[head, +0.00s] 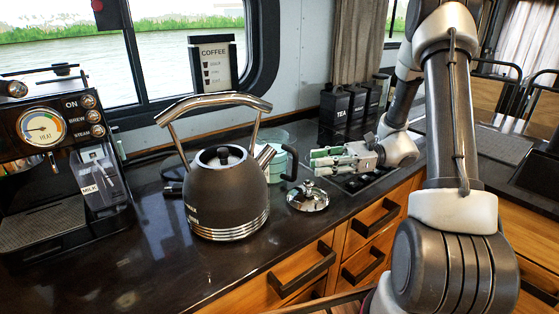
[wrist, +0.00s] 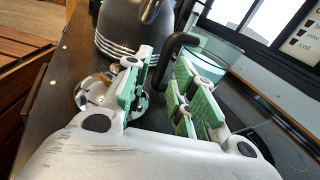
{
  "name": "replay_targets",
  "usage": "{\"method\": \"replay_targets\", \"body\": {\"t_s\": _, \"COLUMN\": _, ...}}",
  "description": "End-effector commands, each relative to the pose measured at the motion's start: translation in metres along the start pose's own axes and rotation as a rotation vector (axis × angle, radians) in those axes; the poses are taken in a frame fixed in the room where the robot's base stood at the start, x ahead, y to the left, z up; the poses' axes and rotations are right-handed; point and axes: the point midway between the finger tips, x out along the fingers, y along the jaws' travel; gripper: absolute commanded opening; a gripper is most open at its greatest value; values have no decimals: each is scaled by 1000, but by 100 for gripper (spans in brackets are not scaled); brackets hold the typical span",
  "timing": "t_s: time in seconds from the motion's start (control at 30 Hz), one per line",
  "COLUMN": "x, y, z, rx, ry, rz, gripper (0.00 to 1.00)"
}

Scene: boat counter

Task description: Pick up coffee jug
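The coffee jug (head: 276,161) appears to be the clear glass vessel with a mint-green band and a black handle, partly hidden behind the kettle in the head view. In the wrist view its glass rim (wrist: 218,48) and black handle (wrist: 172,52) are ahead of my gripper. My gripper (head: 316,158) is just right of the handle in the head view. In the wrist view my gripper (wrist: 160,88) is open, its green-padded fingers apart, with the handle ahead of the gap. The fingers hide the lower jug, and I cannot tell whether they touch it.
A dark kettle (head: 226,195) stands left of the jug, close to it. A shiny silver lid (head: 308,197) lies on the counter (head: 170,262) in front of my gripper. The coffee machine (head: 52,150) is at far left. Black canisters (head: 335,108) and a coffee sign (head: 214,65) are behind.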

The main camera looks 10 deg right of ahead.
Motion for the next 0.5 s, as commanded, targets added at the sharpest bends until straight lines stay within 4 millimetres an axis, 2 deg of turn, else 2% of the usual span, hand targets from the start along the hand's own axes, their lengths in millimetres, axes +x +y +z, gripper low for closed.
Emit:
{"method": "replay_targets", "body": {"t_s": 0.17, "x": -1, "y": -8, "z": -6, "rx": 26, "ry": -36, "rz": -34, "gripper": 26}}
{"method": "replay_targets", "body": {"t_s": 0.5, "x": 42, "y": -6, "z": -8, "rx": 28, "ry": -37, "rz": -32, "gripper": 26}}
